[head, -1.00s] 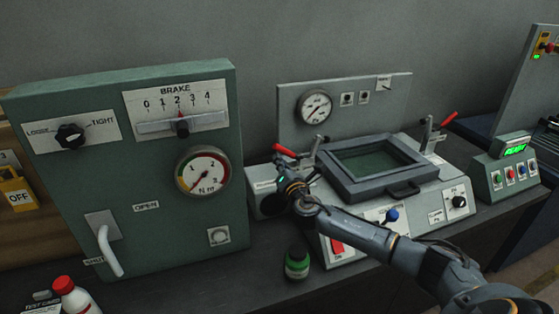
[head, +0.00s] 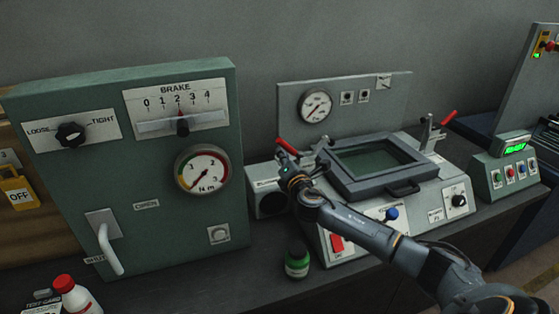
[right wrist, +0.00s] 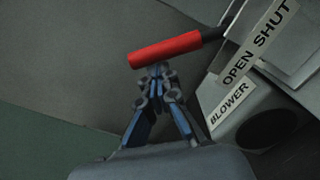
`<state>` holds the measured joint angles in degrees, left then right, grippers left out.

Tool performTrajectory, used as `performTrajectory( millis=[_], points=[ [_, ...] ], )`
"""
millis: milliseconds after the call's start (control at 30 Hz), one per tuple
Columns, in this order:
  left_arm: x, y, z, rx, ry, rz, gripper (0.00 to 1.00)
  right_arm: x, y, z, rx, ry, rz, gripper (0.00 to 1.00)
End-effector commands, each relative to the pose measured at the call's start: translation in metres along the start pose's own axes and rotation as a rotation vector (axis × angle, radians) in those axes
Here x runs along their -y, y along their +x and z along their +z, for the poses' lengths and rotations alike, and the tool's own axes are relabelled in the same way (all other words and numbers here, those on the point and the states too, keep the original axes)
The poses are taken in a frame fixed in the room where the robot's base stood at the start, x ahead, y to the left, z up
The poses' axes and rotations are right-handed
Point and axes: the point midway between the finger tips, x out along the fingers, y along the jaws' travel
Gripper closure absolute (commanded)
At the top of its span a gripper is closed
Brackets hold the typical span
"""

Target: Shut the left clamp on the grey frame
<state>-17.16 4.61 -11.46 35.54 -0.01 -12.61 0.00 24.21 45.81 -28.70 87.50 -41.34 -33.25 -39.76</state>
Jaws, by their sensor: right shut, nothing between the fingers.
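The grey frame (head: 408,183) lies flat on the sloped top of a light grey machine, around a dark green panel. The left clamp's red handle (head: 285,147) sticks out to the left of the frame; its metal body is partly hidden by my arm. My right gripper (head: 288,166) is shut and empty, just below the handle in the head view. In the right wrist view the fingertips (right wrist: 157,72) are right at the underside of the red handle (right wrist: 165,50); I cannot tell if they touch. The right clamp's red handle (head: 448,117) points up and right. My left gripper is out of view.
An OPEN/SHUT label and a BLOWER label (right wrist: 230,103) sit beside the clamp. A green brake cabinet (head: 130,165) stands close on the left. A button box (head: 505,172) stands at right.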

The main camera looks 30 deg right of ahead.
Motion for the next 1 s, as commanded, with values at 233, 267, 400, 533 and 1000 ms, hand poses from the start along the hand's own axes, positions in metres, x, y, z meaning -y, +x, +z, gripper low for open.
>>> performTrajectory(
  millis=[233, 267, 400, 533, 1000],
  points=[
    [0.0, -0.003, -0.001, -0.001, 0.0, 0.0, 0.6, -0.004, 0.001, 0.021, 0.002, 0.213, -0.011, 1.0],
    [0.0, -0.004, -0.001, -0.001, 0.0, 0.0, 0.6, -0.004, 0.001, 0.024, 0.003, 0.242, -0.012, 1.0],
    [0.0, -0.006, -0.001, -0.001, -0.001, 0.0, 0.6, -0.004, 0.002, 0.035, 0.001, 0.375, -0.018, 1.0],
    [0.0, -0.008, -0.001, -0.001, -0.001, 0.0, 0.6, -0.002, 0.002, 0.047, 0.001, 0.499, -0.024, 1.0],
    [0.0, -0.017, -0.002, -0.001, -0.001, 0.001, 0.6, 0.013, 0.004, 0.079, 0.001, 0.895, -0.045, 1.0]
  ],
)
